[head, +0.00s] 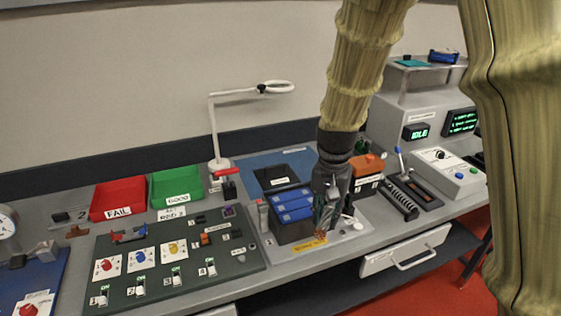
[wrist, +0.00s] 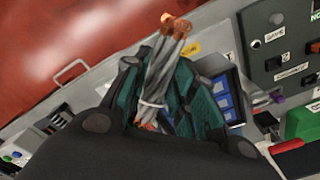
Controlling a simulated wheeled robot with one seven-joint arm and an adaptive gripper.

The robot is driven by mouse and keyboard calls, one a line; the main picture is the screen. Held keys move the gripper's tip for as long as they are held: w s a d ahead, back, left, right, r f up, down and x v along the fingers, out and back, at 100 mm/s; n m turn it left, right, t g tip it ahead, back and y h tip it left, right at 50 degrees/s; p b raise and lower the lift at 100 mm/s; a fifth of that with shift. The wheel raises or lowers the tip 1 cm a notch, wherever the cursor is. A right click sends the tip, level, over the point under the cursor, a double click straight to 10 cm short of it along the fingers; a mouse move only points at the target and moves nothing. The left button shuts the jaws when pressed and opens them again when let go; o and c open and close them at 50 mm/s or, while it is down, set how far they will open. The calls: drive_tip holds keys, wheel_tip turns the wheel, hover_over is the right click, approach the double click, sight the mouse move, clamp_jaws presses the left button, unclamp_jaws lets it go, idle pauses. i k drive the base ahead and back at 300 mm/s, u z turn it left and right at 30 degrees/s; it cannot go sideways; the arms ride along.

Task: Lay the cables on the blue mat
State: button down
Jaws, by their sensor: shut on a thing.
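My gripper (head: 326,222) is shut on a bundle of grey cables (wrist: 158,75) with copper lugs, tied with a white band. The wrist view shows the cables between the teal fingers (wrist: 153,112), lugs sticking out beyond them. In the head view the gripper points down at the right front side of a dark battery block with blue tops (head: 292,204); I cannot tell whether the cables touch the bench. The blue mat (head: 249,163) lies behind the battery block, near the wall. A dark flat piece (head: 272,178) lies on it, and my arm hides its right end.
A lamp (head: 214,130) stands at the mat's left. Red FAIL (head: 112,213) and green GOOD (head: 176,203) bins stand further left, behind a dark switch panel (head: 210,275). An orange-topped box (head: 367,165) and grey machine (head: 388,120) are at right.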

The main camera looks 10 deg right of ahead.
sight(309, 163)
drive_tip(key=i, duration=1.1)
